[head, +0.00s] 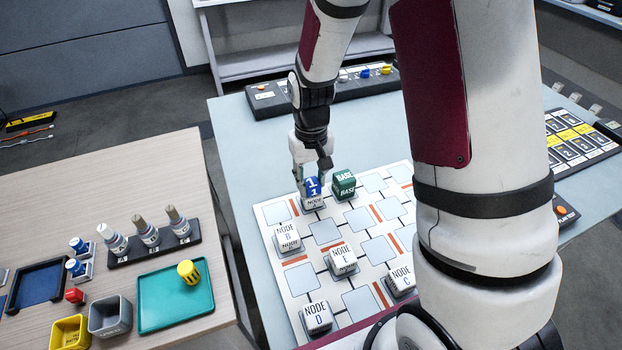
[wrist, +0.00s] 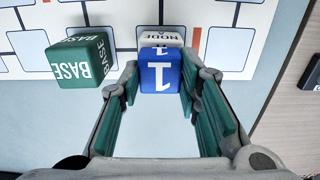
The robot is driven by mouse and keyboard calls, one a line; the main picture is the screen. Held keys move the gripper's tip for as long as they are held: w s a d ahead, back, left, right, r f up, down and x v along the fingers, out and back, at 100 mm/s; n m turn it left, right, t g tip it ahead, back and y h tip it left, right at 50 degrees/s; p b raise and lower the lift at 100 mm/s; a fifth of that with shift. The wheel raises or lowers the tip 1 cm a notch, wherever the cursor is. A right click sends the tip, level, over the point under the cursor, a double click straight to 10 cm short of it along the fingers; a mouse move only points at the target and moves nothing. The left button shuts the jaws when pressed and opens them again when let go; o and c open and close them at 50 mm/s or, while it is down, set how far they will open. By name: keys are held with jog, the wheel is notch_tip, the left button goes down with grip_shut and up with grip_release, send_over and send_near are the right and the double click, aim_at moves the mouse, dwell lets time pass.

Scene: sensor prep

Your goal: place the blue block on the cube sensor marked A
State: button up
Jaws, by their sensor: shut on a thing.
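The blue block (head: 312,187), marked 1, is between the fingers of my gripper (head: 312,177), which is shut on it. In the wrist view the blue block (wrist: 160,72) sits between the two fingertips (wrist: 160,80). The white cube sensor marked NODE A (head: 313,203) is directly below the block in the head view. Its top edge shows behind the block in the wrist view (wrist: 161,40). The block looks on or just above it; I cannot tell whether they touch. Part of the sensor is hidden.
A green BASE cube (head: 344,183) stands close to the right of NODE A. White cubes NODE B (head: 287,238), NODE E (head: 342,261), NODE C (head: 402,280) and NODE D (head: 317,318) stand on the white board (head: 270,215).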

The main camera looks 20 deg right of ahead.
aim_at(311, 182)
jog(key=shift+f, duration=0.15)
jog(key=o, duration=1)
notch_tip(311, 182, up, 12)
jog(key=s+r+t, duration=0.2)
jog(key=s+r, duration=0.8)
jog(key=r, duration=0.1)
jog(key=shift+t, duration=0.8)
jog(key=shift+s+d+r+p, duration=0.1)
jog(key=shift+s+r, duration=0.3)
jog(key=shift+s, duration=1.9)
jog(key=shift+s+r+p, duration=0.1)
jog(key=shift+s+r, duration=0.25)
jog(key=shift+s, duration=2)
jog(key=shift+s+d+r+p, duration=0.1)
jog(key=shift+s+r, duration=0.3)
jog(key=shift+s, duration=1.9)
